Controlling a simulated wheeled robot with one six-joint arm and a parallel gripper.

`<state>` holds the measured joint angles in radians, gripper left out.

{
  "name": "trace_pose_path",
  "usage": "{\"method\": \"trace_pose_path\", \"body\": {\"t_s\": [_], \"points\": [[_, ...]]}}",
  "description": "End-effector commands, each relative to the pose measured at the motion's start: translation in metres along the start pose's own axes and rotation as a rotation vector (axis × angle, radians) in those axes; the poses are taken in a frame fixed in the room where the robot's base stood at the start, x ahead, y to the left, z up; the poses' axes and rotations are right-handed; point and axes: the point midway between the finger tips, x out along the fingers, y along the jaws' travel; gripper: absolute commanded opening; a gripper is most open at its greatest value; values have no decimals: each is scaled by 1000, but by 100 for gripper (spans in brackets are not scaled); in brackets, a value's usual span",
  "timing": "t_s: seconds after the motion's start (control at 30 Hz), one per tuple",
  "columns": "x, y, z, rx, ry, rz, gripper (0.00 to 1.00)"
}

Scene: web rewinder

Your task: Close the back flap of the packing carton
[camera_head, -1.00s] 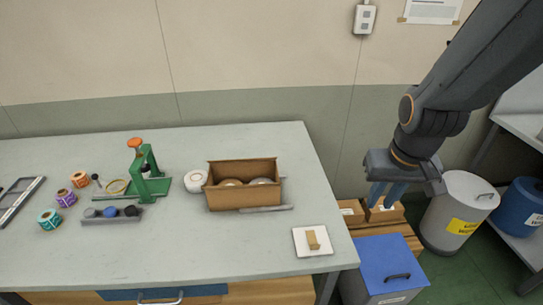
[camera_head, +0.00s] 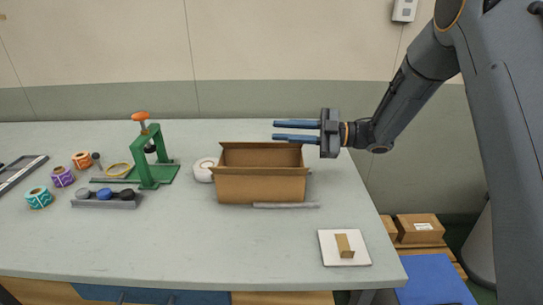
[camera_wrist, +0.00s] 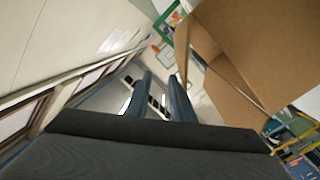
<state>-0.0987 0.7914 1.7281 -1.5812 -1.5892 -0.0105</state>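The packing carton (camera_head: 262,187) stands open on the workbench in the head view. Its back flap (camera_head: 262,154) stands up along the far edge, and a front flap shows along the near edge. The carton's inside is mostly hidden from this low angle. In the wrist view the carton (camera_wrist: 270,50) fills the upper right, very near. My gripper (camera_head: 274,131) is at the carton's far right, level with the top of the back flap or above it, fingers pointing left. The two blue fingers are apart with nothing between them; they also show in the wrist view (camera_wrist: 160,80).
A green press (camera_head: 150,160) and a white roll (camera_head: 203,170) stand left of the carton. A grey bar (camera_head: 286,205) lies in front of it. A white pad with a small brown piece (camera_head: 345,246) lies at front right. The bench front is clear.

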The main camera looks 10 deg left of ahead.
Motion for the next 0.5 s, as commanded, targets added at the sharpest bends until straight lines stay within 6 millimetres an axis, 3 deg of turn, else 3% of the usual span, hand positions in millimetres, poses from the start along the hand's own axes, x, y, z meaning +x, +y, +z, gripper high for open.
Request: {"method": "trace_pose_path", "body": {"t_s": [0.03, 0.13, 0.37, 0.5], "points": [[1, -14, 5, 1, 54, -44, 21], [-9, -20, 14, -43, 79, -71, 21], [-25, -22, 35, -138, 65, -83, 21], [-24, -23, 38, -159, 63, -87, 21]]}}
